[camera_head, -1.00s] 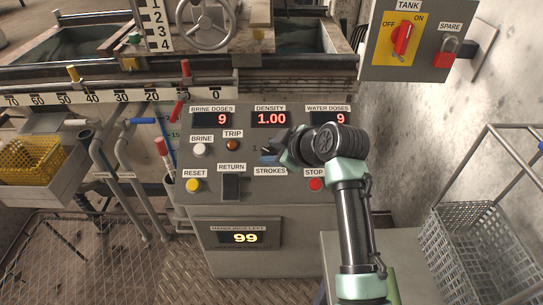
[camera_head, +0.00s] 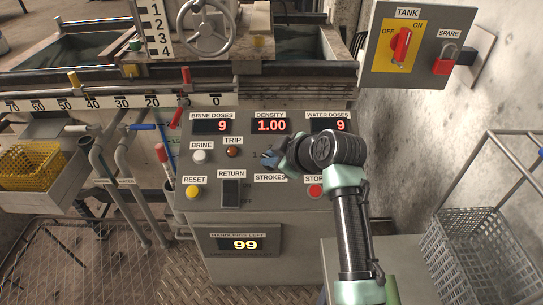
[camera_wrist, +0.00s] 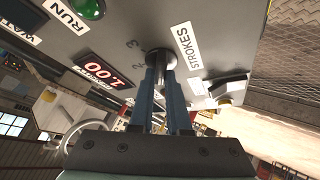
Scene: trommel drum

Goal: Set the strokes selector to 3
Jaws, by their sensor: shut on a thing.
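The strokes selector (camera_wrist: 160,58) is a dark round knob on the grey control panel, above the STROKES label (camera_head: 271,178) in the head view. In the wrist view its label (camera_wrist: 187,47) is beside it, and the small marks 2 (camera_wrist: 127,57) and 3 (camera_wrist: 138,43) show on the panel near it. My gripper (camera_wrist: 162,78) has its blue fingers shut on the knob. In the head view my gripper (camera_head: 269,159) covers most of the knob, with a mark 1 visible to its left. The knob's pointer is hidden, so its setting cannot be read.
Close by are the white BRINE button (camera_head: 199,156), the brown TRIP button (camera_head: 232,152), the black RETURN switch (camera_head: 231,193) and the red STOP button (camera_head: 316,190). Displays read 9, 1.00 and 9 above; the lower display (camera_head: 238,244) reads 99.

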